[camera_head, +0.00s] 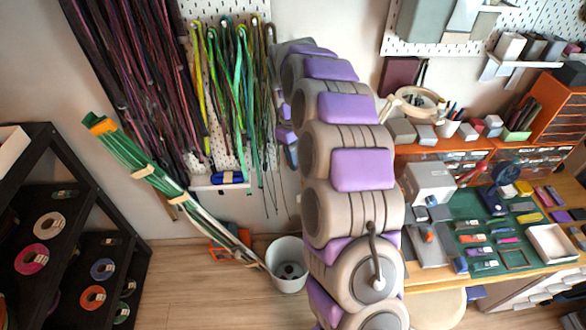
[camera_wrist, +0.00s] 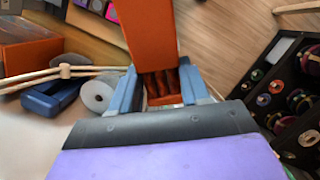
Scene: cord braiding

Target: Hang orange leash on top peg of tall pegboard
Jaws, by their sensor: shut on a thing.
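In the wrist view my gripper (camera_wrist: 160,84) has its two blue-grey fingers shut on a flat orange strap, the orange leash (camera_wrist: 150,35). The leash runs from between the fingers to the top edge of that view, with a folded part low between them. In the head view my arm hides the gripper, and I cannot make out the leash. A tall white pegboard (camera_head: 222,160) stands on the wall left of my arm, with green, yellow and dark cords hanging over it. Its upper end is cut off by the frame, and I cannot pick out its top peg.
Dark red and purple cords (camera_head: 130,60) hang left of the pegboard. A green bundle (camera_head: 140,165) leans toward a grey bucket (camera_head: 287,278). A black spool rack (camera_head: 60,215) stands left; a cluttered workbench (camera_head: 470,225) stands right. Some wooden floor (camera_head: 190,285) is bare.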

